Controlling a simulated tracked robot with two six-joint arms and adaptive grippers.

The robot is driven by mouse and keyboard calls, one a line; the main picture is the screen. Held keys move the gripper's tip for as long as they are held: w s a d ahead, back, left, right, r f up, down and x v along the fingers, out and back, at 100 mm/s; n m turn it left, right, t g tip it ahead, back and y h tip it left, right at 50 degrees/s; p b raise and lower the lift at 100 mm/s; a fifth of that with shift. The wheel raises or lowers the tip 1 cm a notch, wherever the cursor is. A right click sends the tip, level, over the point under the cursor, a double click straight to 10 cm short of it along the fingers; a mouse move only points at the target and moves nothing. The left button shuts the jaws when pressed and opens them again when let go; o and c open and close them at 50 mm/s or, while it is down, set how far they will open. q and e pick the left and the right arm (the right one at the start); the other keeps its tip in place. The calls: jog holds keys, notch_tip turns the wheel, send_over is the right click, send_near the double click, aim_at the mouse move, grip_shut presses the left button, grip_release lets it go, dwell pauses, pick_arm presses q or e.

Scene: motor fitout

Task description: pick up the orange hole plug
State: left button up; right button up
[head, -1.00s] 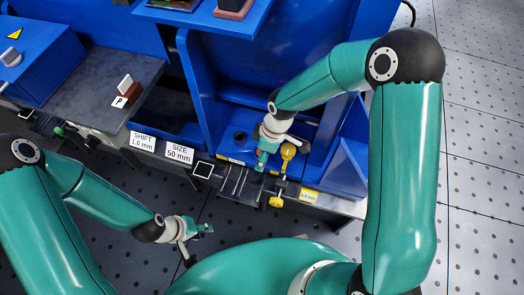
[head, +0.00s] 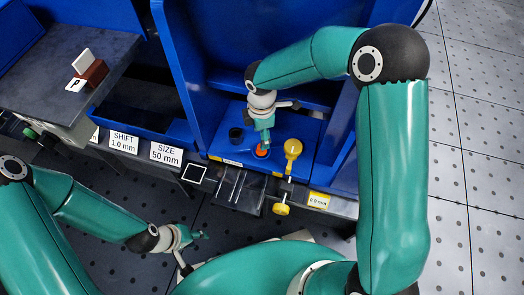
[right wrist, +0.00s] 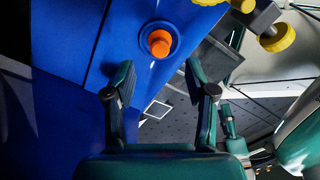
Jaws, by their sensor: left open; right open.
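The orange hole plug (head: 262,151) sits upright on the blue surface of the machine. In the right wrist view the plug (right wrist: 160,42) stands in a dark blue round seat, ahead of and between my open fingers. My right gripper (head: 265,138) is open just above and behind the plug in the head view, partly covering it. In the right wrist view my right gripper (right wrist: 163,88) holds nothing. My left gripper (head: 193,246) is open and empty at the lower left, over the dark floor, far from the plug.
A yellow knob (head: 292,148) stands close to the right of the plug, with another yellow knob (head: 281,209) below. Blue walls (head: 185,80) enclose the area.

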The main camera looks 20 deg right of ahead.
jog(key=shift+a+f+b, duration=0.1)
jog(key=shift+f+b, duration=1.3)
jog(key=shift+f, duration=2)
jog(key=shift+c, duration=0.2)
jog(key=c, duration=1)
